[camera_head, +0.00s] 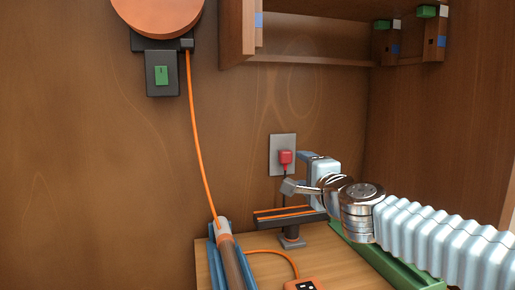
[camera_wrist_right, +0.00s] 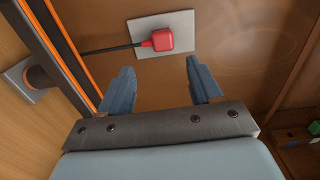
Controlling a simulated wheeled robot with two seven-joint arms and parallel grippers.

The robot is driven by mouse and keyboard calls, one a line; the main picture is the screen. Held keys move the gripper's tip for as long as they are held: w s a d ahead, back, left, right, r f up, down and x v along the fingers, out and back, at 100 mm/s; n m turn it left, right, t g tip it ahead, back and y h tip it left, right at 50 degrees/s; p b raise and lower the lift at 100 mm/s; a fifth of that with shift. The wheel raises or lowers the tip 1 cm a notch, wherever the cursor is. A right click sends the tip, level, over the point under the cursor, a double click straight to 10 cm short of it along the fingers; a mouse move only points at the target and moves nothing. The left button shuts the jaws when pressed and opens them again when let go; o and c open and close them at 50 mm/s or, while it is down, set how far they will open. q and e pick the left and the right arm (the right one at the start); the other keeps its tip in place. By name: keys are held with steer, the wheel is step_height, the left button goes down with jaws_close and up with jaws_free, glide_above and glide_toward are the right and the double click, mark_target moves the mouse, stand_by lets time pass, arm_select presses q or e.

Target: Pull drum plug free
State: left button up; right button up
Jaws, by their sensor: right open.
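The red plug (camera_head: 285,157) sits at a grey wall plate (camera_head: 275,150) on the brown wooden wall, with a black cable leading from it. In the right wrist view the plug (camera_wrist_right: 162,40) lies ahead of the fingertips, slightly right of the middle of the gap, with its cable running left. My right gripper (camera_wrist_right: 158,75) is open and empty, its two blue-grey fingers apart and not touching the plug. In the head view the right gripper (camera_head: 298,178) is just below and right of the plug, its fingers partly hidden. My left gripper is out of view.
A rail with orange strips (camera_head: 290,215) stands on a post below the plate. A cylindrical tool (camera_head: 229,250) rests in a blue holder at its left. An orange reel (camera_head: 160,12) hangs upper left; its orange cord runs down. Shelves (camera_head: 300,45) hang above.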

mark_target(287, 158)
steer(key=shift+w+a+r, duration=0.2)
steer(key=shift+w+r, duration=0.05)
steer(key=shift+w, duration=0.1)
steer(key=shift+w+a+p, duration=0.3)
steer(key=shift+w, duration=1.15)
steer(key=shift+w+a+p, duration=0.25)
steer(key=shift+w+p, duration=0.05)
steer(key=shift+w, duration=1.2)
steer(key=shift+w+a+p, duration=0.3)
steer(key=shift+w, duration=1.15)
jaws_close()
steer(key=shift+s, duration=0.1)
steer(key=shift+s+d+b, duration=0.2)
steer(key=shift+s, duration=0.75)
steer(key=shift+s+d+b, duration=0.15)
steer(key=shift+s+d, duration=0.05)
steer(key=shift+s, duration=0.8)
steer(key=shift+s+d+b, duration=0.2)
steer(key=shift+s, duration=0.75)
